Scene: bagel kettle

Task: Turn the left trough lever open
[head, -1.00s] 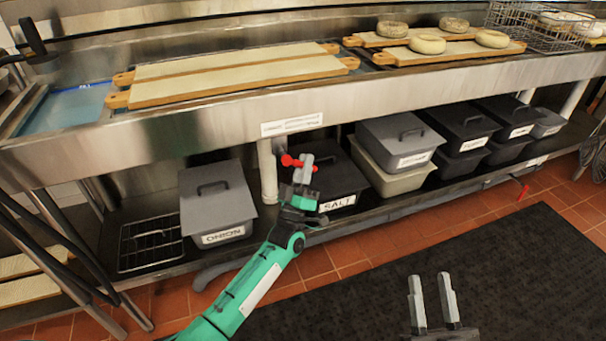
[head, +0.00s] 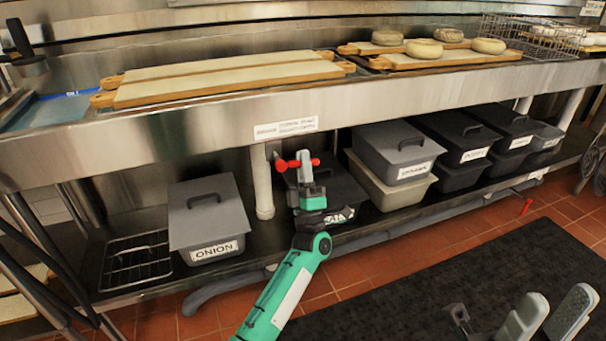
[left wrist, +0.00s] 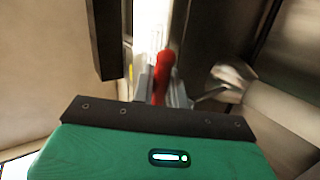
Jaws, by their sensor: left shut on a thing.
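The left trough lever (head: 282,165) is a red handle under the front edge of the steel trough, near a white drain pipe. It shows on both sides of my left gripper (head: 304,160), which is shut on it. In the left wrist view the red lever (left wrist: 162,75) stands upright in the middle, at the gripper's jaws. The lever's middle and its valve are mostly hidden. My right gripper (head: 560,298) is open and empty at the bottom right, over the dark mat.
The onion bin (head: 210,215) stands left of my left gripper, with a wire rack (head: 135,262) beyond it. The floor mat (head: 430,270) is clear.

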